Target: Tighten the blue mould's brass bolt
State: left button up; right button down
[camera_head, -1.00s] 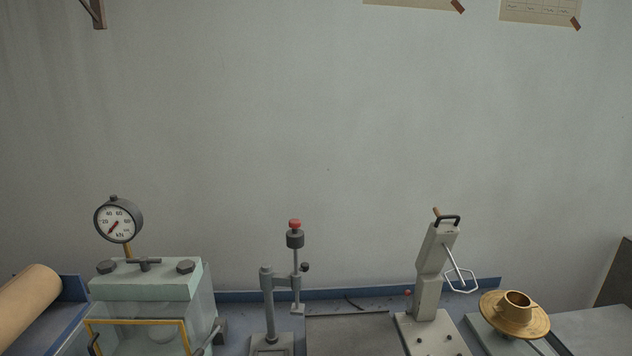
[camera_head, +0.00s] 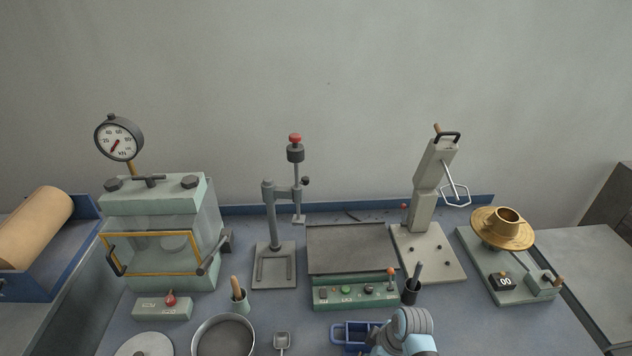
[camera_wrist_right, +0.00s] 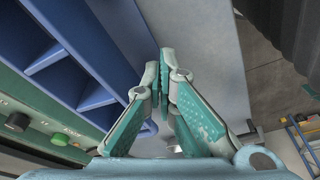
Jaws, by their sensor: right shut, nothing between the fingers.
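The blue mould (camera_head: 340,334) lies at the front of the bench in the head view, partly covered by my right arm. In the right wrist view what looks like the same blue mould (camera_wrist_right: 75,62) fills the left side, with open compartments. I cannot make out its brass bolt in either view. My right gripper (camera_wrist_right: 166,66) is shut and empty, with its fingertips together just right of the blue mould. I cannot tell whether it touches the mould. In the head view only part of my right arm shows at the bottom edge. My left gripper is not in view.
A green control box (camera_head: 355,292) with knobs stands behind the mould, with a dark cup (camera_head: 410,293) at its right. A round pan (camera_head: 223,338) and scoop (camera_head: 282,340) lie left. A flow table with brass cone (camera_head: 503,232) stands right. Bare bench shows at front right.

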jog(key=shift+s+d, duration=0.1)
jog(key=shift+s+d, duration=0.1)
jog(key=shift+d, duration=0.2)
notch_tip(320, 180, up, 6)
dwell(0.4)
